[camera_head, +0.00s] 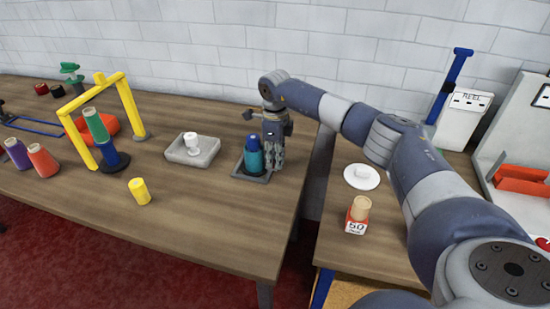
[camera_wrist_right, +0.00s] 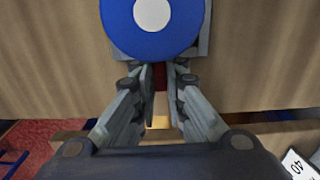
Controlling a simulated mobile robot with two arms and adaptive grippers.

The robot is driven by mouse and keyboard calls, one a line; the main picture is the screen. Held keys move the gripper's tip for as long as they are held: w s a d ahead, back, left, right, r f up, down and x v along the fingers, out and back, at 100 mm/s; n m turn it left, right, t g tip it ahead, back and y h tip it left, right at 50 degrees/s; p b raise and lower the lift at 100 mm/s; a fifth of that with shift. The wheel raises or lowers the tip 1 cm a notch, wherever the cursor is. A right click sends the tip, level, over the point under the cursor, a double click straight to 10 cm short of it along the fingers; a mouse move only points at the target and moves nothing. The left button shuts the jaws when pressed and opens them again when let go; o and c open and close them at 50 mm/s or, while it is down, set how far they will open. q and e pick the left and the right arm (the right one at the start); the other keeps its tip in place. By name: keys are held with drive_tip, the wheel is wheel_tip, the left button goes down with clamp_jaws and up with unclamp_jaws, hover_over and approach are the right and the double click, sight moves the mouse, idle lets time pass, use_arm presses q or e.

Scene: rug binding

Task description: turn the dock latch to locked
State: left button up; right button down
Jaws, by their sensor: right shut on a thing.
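The dock (camera_head: 238,168) is a grey tray near the right end of the long table. A teal spool with a dark blue top (camera_head: 253,158) stands in it. In the right wrist view the spool's round blue top with a white centre (camera_wrist_right: 152,16) is at the upper edge, with a strip of the grey dock beside it. My right gripper (camera_head: 273,165) points down at the dock's right side. In the right wrist view its fingers are closed on a small red piece, apparently the dock latch (camera_wrist_right: 160,77). The fingers hide most of it, so its turn cannot be told. My left gripper is out of view.
A grey tray (camera_head: 176,154) with a white spool and a yellow spool (camera_head: 139,191) are left of the dock. A yellow frame (camera_head: 128,103) stands further left. A gap separates the tables.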

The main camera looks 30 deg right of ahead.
drive_tip(key=c, duration=1.6)
unclamp_jaws()
drive_tip(key=shift+r, duration=0.1)
drive_tip(key=shift+c, duration=0.2)
wheel_tip(320, 180, up, 12)
